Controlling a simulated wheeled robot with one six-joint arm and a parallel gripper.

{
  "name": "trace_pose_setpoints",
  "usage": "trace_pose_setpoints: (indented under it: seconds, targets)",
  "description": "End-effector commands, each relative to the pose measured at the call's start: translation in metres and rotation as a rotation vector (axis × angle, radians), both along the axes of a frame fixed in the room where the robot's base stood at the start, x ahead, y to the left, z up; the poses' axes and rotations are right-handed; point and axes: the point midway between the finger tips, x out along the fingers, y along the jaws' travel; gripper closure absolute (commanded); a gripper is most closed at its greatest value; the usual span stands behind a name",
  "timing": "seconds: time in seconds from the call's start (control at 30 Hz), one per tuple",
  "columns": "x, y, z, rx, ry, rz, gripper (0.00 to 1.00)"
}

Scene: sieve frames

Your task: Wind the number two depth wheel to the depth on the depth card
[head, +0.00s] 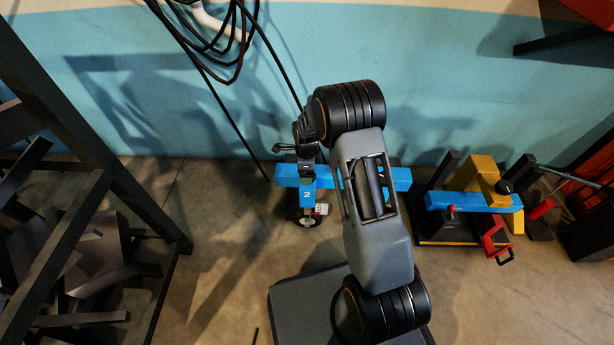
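A blue frame (398,178) stands near the wall, partly hidden behind my arm. A blue upright marked "2" (307,196) shows on its left part. Below it is a dark wheel with a pale hub (308,221), close to the floor. A small white tag with dark marks (321,209) is beside the wheel; its writing is too small to read. My gripper (300,150) is above the blue frame, near the top of the number two unit. Its fingers are dark and small here, and I cannot tell whether they touch anything. I cannot make out a depth card for certain.
A second blue unit with a yellow block (486,175) and a red handle (497,243) stands to the right. A dark rack (60,225) fills the left side. Black cables (225,50) hang from the wall. Floor (215,220) between rack and frame is clear.

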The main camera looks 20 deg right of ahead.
Motion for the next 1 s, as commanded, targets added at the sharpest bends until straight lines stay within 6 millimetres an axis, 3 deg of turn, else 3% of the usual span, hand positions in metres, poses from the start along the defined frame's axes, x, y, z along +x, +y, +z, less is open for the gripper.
trace_pose_setpoints:
  seconds: [0.2, 0.57, 1.0]
  targets:
    - [0.0, 0.0, -0.018, 0.0, 0.0, 0.001, 0.14]
    - [0.0, 0.0, -0.02, 0.0, -0.001, 0.0, 0.14]
    - [0.0, 0.0, -0.02, 0.0, 0.0, 0.0, 0.54]
